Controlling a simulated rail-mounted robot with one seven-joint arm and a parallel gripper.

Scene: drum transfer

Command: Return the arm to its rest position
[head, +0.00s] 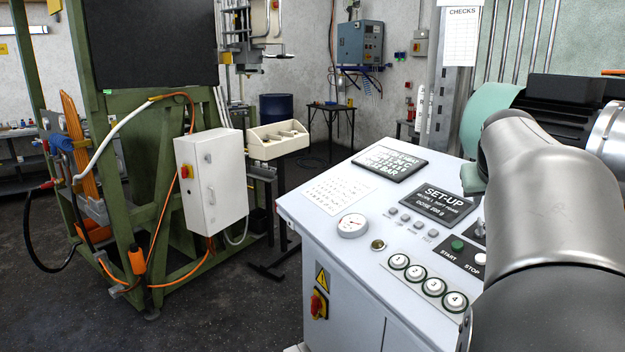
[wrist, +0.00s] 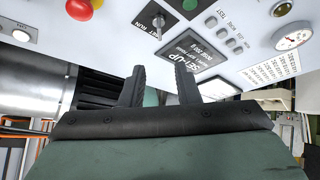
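My arm (head: 545,190) fills the right side of the head view, grey and metallic, above the right part of a white control console (head: 385,225). A teal part of my arm (head: 485,118) shows behind it; my fingertips are hidden there. In the wrist view my gripper (wrist: 160,75) has two dark fingers, apart, with nothing between them. The fingers look clear of the panel, but the exact gap cannot be told.
The console carries a gauge (head: 352,225), numbered buttons (head: 432,286) and START button (head: 457,245). A red knob (wrist: 79,9) shows in the wrist view. A green frame with a white box (head: 212,180) stands left. Dark floor (head: 240,310) lies open between frame and console.

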